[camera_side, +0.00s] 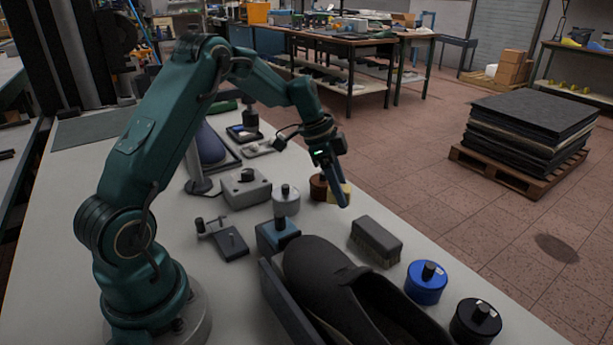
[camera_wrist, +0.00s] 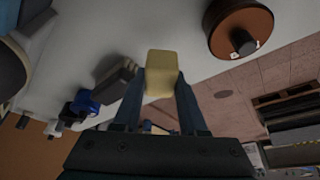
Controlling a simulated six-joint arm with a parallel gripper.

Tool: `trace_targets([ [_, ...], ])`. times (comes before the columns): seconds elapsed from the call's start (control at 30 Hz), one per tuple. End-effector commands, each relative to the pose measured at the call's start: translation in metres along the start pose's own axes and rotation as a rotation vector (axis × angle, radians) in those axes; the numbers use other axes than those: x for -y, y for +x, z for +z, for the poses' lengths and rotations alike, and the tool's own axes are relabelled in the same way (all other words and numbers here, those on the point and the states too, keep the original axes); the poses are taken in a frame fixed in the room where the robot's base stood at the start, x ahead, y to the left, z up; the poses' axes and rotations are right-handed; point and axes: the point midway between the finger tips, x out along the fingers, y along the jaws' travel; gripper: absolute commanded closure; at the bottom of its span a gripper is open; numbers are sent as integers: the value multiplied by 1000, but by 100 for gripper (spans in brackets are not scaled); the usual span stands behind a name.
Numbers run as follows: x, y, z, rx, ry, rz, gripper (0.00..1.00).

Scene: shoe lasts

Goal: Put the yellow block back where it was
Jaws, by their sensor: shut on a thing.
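The yellow block (camera_wrist: 161,74) is between the two fingers of my gripper (camera_wrist: 160,92) in the wrist view. The fingers are shut on its sides. In the side view the yellow block (camera_side: 339,191) shows partly behind the fingers of my gripper (camera_side: 338,188), near the right edge of the white table (camera_side: 225,275). A brown round tin (camera_side: 318,187) is close to the block on its left. I cannot tell from these views whether the block touches the table.
A grey-white tin (camera_side: 286,199), a grey box with a knob (camera_side: 246,188) and a blue-grey block (camera_side: 277,237) stand to the left. A brush (camera_side: 375,240), a black shoe (camera_side: 325,280), a blue tin (camera_side: 426,282) and a black tin (camera_side: 475,321) are nearer the camera.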

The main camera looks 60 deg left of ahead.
Motion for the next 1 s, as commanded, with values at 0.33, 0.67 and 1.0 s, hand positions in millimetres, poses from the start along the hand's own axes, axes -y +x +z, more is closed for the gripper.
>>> trace_targets([
  [0.33,-1,37,10,1,-3,3,100],
  [0.67,0,41,12,0,0,-1,100],
  [1.0,0,43,13,-1,0,0,29],
])
